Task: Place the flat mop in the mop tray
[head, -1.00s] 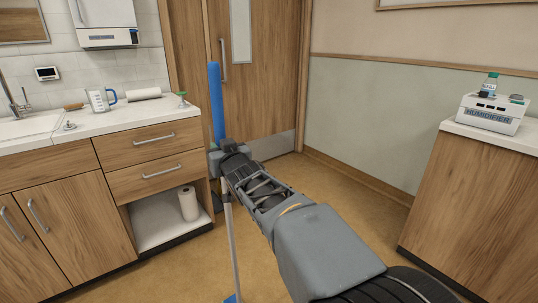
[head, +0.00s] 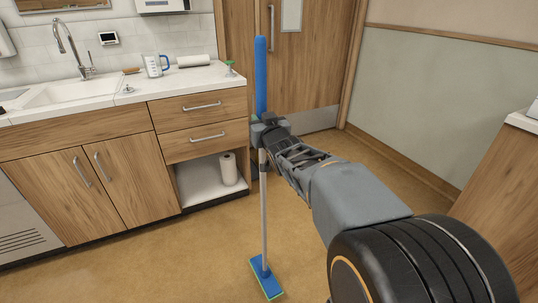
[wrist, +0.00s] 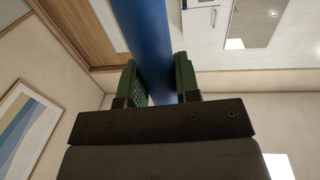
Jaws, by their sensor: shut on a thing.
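The flat mop has a blue grip (head: 261,75), a grey pole (head: 264,205) and a flat blue head with a green edge (head: 265,279). It stands nearly upright in the head view, its head at or close to the floor; I cannot tell whether it touches. My gripper (head: 262,133) is shut on the lower part of the blue grip. In the wrist view the green finger pads of my gripper (wrist: 158,85) lie on either side of the blue grip (wrist: 147,40). I cannot make out the mop tray in any view.
A counter (head: 185,80) with drawers stands at the left, with a sink (head: 75,92), a measuring jug (head: 155,66) and paper rolls. Its open shelf holds a paper roll (head: 229,169). A wooden door (head: 300,75) is behind the mop. The floor (head: 170,255) in front of the counter is clear.

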